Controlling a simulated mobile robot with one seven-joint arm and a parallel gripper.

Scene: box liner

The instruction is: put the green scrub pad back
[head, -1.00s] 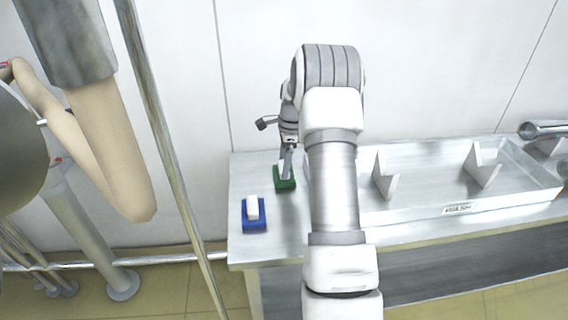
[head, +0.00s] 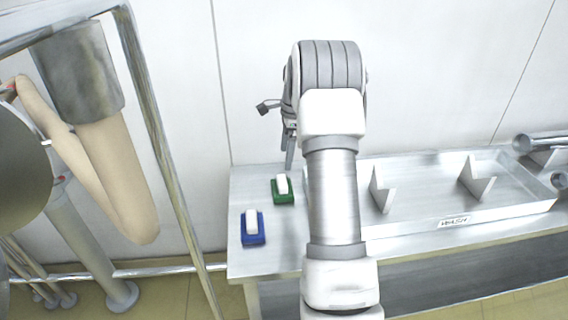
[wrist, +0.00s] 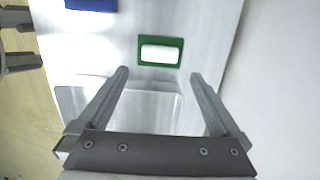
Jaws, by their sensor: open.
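The green scrub pad (head: 283,195) is a green block with a white top part. It rests on the left part of the metal bench, up and to the right of a blue pad. In the wrist view the green scrub pad (wrist: 145,62) lies just past the fingertips, with bare surface around it. My gripper (wrist: 159,76) is open and empty, its two fingers apart and pointing toward the pad. In the head view only a small part of my gripper shows, just above the green pad; my arm hides the rest.
The blue pad (head: 253,239), also with a white top, sits near the bench's left end (head: 236,262). A metal tray (head: 405,229) labelled "WASH", with upright dividers, stands to the right, partly behind my arm. A metal rail (head: 165,150) and pipework stand left of the bench.

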